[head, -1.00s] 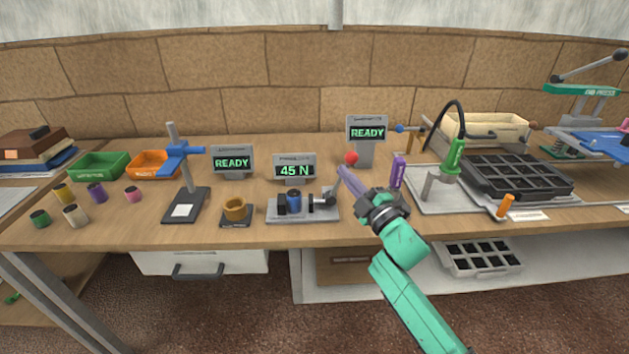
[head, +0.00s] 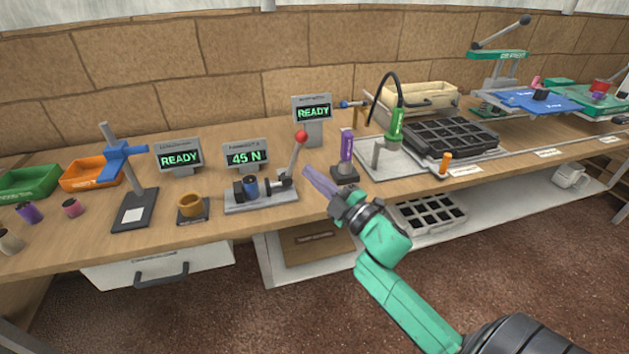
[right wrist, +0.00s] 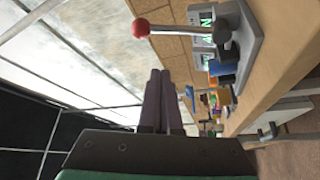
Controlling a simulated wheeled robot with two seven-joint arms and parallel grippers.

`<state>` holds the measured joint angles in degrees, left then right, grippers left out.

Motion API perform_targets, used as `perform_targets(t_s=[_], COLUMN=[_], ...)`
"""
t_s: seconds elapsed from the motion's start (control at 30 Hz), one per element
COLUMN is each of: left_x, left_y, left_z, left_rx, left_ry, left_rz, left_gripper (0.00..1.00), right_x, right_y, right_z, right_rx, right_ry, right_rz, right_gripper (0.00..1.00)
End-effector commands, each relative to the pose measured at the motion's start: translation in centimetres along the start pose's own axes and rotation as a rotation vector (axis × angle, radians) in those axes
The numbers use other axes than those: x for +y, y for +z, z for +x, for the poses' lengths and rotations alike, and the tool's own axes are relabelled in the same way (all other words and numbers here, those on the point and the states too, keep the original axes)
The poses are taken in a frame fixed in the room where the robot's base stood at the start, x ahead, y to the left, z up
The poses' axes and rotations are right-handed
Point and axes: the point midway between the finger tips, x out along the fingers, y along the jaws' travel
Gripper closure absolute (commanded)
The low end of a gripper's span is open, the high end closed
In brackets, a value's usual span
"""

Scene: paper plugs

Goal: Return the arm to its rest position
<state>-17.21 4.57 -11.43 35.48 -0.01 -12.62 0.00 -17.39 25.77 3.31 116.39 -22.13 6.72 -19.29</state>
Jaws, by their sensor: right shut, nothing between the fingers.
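My right arm, green with a dark wrist, comes in from the lower right in the head view. Its gripper (head: 319,182) has purple fingers, shut with nothing between them, in front of the bench edge and right of the clamp fixture. In the right wrist view the shut fingers (right wrist: 158,100) point away from me, apart from everything. The clamp fixture (head: 262,199) has an upright lever with a red ball (head: 301,137) and holds a blue plug (head: 250,186). The lever's red ball (right wrist: 140,28) shows above the fingers in the right wrist view. My left gripper is not seen.
A purple tool (head: 347,146) on a dark base stands close behind my right gripper. The force display (head: 246,158) reads 45 N. A black compartment tray (head: 450,136) lies further right. The floor in front of the bench (head: 540,260) is clear.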

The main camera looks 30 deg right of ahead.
Motion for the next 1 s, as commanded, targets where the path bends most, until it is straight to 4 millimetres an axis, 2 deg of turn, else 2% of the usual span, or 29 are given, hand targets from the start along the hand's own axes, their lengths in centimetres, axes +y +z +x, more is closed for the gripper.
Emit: perform_targets(t_s=[0.1, 0.67, 0.77, 0.83, 0.9, 1.0], left_x=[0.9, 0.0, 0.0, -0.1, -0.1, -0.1], left_y=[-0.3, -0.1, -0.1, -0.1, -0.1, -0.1], left_z=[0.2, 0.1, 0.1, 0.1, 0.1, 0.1], left_rx=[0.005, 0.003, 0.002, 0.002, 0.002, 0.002], left_ry=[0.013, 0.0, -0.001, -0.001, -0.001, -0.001], left_rz=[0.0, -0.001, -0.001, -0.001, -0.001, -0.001], left_gripper=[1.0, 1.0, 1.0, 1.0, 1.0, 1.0], right_x=[0.0, -0.2, -1.9, -4.6, -7.8, -11.7], right_y=[-0.1, 0.2, 1.9, 3.7, 5.0, 5.5], right_z=[-0.9, -1.1, -1.8, -3.2, -5.5, -9.0], right_rx=[0.002, -0.023, -0.159, -0.329, -0.508, -0.713], right_ry=[0.0, -0.007, -0.052, -0.12, -0.203, -0.317], right_rz=[0.0, 0.019, 0.132, 0.272, 0.419, 0.581], right_gripper=[1.0, 1.0, 1.0, 1.0, 1.0, 1.0])
